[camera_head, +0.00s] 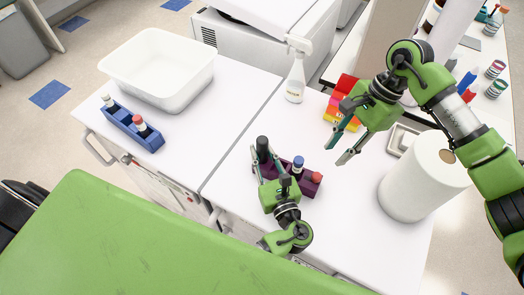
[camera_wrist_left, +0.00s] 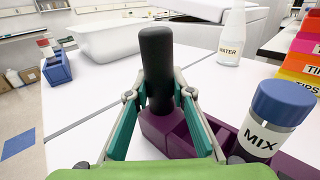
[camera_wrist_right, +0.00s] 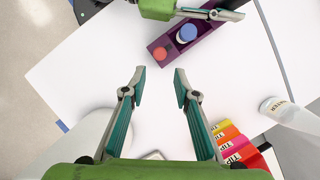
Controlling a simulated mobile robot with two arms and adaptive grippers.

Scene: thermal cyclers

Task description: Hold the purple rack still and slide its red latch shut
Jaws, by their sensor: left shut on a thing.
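The purple rack (camera_head: 308,188) stands on the white bench. My left gripper (camera_head: 266,163) is shut on the upright black handle (camera_wrist_left: 156,60) at its left end. A blue-capped bottle marked MIX (camera_wrist_left: 268,118) stands in the rack. A round red-orange piece (camera_wrist_right: 160,53) sits at the rack's other end; I cannot tell whether it is the latch. My right gripper (camera_head: 347,150) is open and empty above the bench, to the right of the rack and apart from it. Its open fingers also show in the right wrist view (camera_wrist_right: 160,80).
Stacked coloured tip boxes (camera_head: 345,105) and a white roll (camera_head: 420,180) stand to the right. A water spray bottle (camera_head: 295,80) is behind the rack. A white tub (camera_head: 160,75) and a blue rack (camera_head: 130,128) are at left. The bench in front of the roll is clear.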

